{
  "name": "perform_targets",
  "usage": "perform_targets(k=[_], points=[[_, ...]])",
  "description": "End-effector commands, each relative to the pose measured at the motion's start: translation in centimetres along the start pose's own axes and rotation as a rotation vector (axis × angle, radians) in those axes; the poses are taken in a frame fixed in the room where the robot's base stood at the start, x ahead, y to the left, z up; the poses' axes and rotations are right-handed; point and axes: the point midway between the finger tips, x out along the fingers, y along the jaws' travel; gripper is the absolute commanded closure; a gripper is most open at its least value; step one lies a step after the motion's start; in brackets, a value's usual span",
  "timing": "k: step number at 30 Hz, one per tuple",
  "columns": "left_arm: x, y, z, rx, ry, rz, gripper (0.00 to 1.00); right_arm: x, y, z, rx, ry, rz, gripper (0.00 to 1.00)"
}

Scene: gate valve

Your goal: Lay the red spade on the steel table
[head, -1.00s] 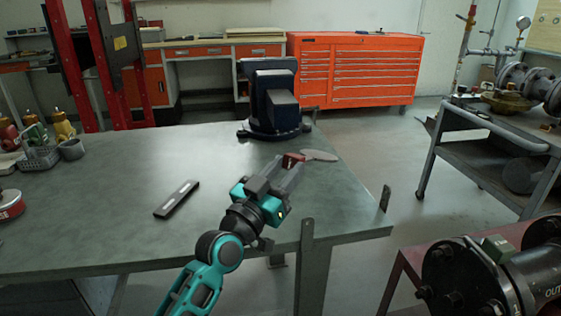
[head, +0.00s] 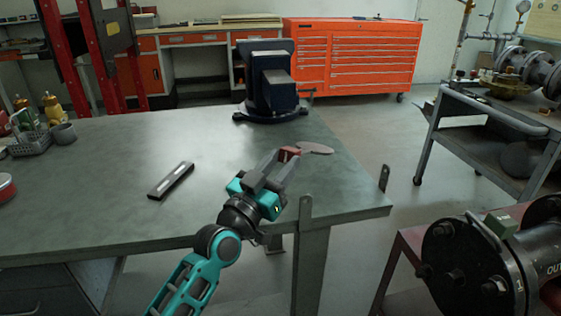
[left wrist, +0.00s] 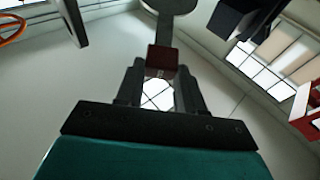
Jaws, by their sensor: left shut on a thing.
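My left gripper (head: 279,161) is shut on the red handle of the spade (head: 290,151) and is over the right part of the steel table (head: 225,195). The spade's flat grey disc-like end (head: 315,148) points right, near the table's right edge. Whether the disc touches the table top is hard to tell. In the left wrist view the red handle (left wrist: 163,60) sits between the fingertips and the grey disc (left wrist: 171,5) is cut off by the top edge. My right gripper is in neither view.
A dark vise (head: 268,85) stands at the table's back edge. A dark flat bar with light markings (head: 171,181) lies left of my gripper. A wire basket (head: 30,143) and a grey cup (head: 63,134) stand at the far left.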

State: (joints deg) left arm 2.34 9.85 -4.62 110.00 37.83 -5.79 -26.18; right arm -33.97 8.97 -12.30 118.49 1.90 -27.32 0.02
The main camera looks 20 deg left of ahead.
Motion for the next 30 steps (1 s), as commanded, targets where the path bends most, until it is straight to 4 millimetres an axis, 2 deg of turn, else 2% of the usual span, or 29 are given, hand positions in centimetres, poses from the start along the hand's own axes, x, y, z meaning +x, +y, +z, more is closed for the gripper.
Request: perform_targets(k=[3,14,30], points=[[-0.4,0.0,1.4,0.001,0.005,0.0,1.0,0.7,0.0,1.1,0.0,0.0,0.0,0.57],[-1.3,0.0,4.5,0.002,0.005,-0.001,1.0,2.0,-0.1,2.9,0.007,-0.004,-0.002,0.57],[-1.7,0.0,5.8,-0.003,-0.004,0.0,1.0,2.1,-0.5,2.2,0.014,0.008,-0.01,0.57]])
